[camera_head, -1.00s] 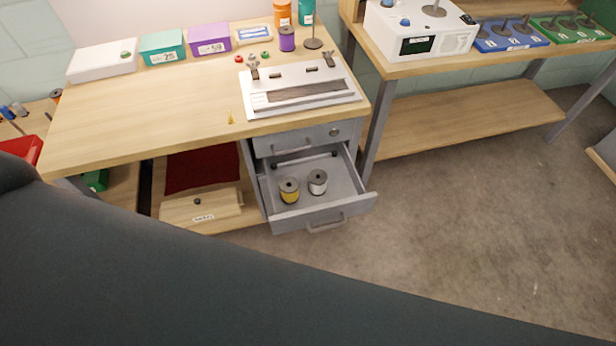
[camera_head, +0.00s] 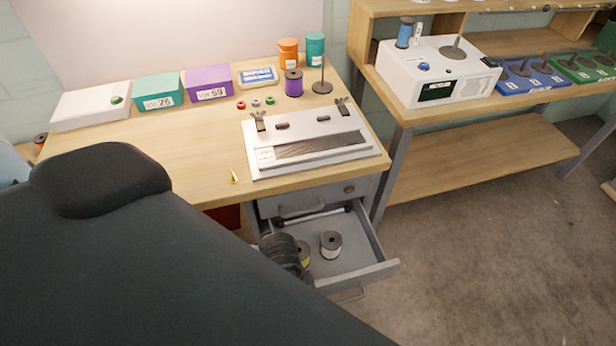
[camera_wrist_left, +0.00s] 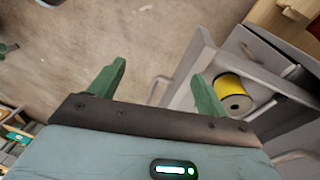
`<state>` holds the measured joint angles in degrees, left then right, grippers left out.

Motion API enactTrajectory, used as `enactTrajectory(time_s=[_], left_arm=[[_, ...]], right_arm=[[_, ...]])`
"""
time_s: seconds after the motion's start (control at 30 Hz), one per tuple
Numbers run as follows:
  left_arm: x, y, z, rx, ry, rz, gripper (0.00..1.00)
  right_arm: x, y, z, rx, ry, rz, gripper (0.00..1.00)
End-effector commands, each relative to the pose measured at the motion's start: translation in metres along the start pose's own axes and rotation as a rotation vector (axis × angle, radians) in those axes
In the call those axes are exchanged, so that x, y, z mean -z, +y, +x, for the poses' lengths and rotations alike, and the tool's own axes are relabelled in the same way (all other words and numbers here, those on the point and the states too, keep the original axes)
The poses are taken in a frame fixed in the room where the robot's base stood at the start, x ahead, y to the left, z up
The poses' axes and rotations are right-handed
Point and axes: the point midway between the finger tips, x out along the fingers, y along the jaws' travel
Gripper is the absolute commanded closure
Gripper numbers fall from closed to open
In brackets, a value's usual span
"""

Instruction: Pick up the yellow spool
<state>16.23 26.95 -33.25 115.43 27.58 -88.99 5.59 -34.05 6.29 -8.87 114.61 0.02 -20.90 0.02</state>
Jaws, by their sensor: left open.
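In the head view only a sliver of the yellow spool (camera_head: 305,259) shows behind a dark part of my left arm. My right gripper is not in view.
The pulled-out drawer (camera_head: 372,271) has raised walls and a front handle. The wooden desk (camera_head: 190,155) above holds a white board (camera_head: 257,150), boxes and a purple spool (camera_head: 293,84). The floor to the right is clear.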

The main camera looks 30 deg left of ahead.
Motion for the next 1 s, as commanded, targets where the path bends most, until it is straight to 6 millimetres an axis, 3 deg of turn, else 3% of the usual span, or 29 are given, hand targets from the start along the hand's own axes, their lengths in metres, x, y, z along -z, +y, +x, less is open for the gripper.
enactTrajectory(time_s=[0.3,0.5,0.63,0.83,1.0], left_arm=[[0.044,-0.083,-0.021,0.094,-0.057,0.027,0.23],[0.058,-0.128,-0.04,0.142,-0.088,0.0,0.23],[0.061,-0.14,-0.045,0.153,-0.095,-0.011,0.23],[0.061,-0.141,-0.044,0.152,-0.097,-0.013,0.23],[0.058,-0.143,-0.023,0.151,-0.101,-0.013,0.23]], right_arm=[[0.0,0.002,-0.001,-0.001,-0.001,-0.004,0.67],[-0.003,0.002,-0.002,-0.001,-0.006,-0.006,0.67],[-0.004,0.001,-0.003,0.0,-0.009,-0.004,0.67],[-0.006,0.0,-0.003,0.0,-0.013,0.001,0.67],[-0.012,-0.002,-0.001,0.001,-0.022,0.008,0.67]])
